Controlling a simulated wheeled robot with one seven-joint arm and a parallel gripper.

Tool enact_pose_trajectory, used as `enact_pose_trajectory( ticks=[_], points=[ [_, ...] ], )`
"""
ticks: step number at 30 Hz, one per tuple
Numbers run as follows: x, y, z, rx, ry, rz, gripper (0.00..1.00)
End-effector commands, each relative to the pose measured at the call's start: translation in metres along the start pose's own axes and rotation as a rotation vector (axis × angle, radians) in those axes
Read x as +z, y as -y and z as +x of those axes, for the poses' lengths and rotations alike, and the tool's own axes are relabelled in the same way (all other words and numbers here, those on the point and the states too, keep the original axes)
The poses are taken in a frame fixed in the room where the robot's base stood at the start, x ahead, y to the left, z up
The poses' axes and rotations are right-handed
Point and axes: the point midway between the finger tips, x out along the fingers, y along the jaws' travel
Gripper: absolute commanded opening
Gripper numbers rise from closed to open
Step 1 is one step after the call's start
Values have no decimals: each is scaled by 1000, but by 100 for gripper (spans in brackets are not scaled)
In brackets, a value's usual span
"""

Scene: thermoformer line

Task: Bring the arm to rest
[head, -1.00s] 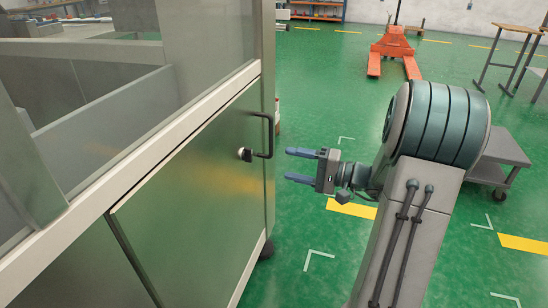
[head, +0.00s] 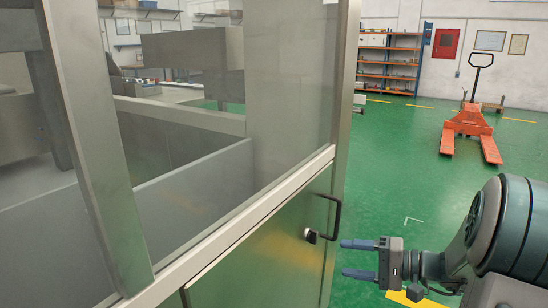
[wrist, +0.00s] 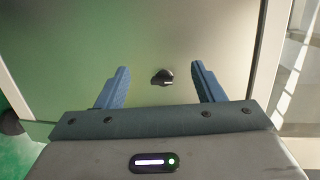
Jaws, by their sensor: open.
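My gripper (head: 358,259) is open and empty in the head view, at the lower right, with its two blue fingers pointing left toward the machine's metal door (head: 270,262). The fingertips are a short way from the door's dark knob (head: 311,236) and black handle (head: 336,217), and appear apart from them. In the wrist view the two fingers (wrist: 160,88) are spread wide, and the knob (wrist: 162,77) shows between them on the door panel. The handle cannot be made out in the wrist view. My arm is bent at the right edge of the head view.
The machine with its glazed upper part (head: 225,130) fills the left. An orange pallet jack (head: 468,124) stands on the green floor at the back right. Shelving (head: 390,64) lines the far wall. The floor between the machine and the pallet jack is clear.

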Motion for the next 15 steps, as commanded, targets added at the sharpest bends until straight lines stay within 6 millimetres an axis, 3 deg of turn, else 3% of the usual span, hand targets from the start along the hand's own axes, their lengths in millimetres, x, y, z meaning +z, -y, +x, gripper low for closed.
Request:
enact_pose_trajectory(
  ticks=[1,7,15],
  points=[
    [22,30,8,76,60,0,62],
    [96,70,22,415,234,2,62],
    [164,119,-3,858,300,-122,62]
  ],
)
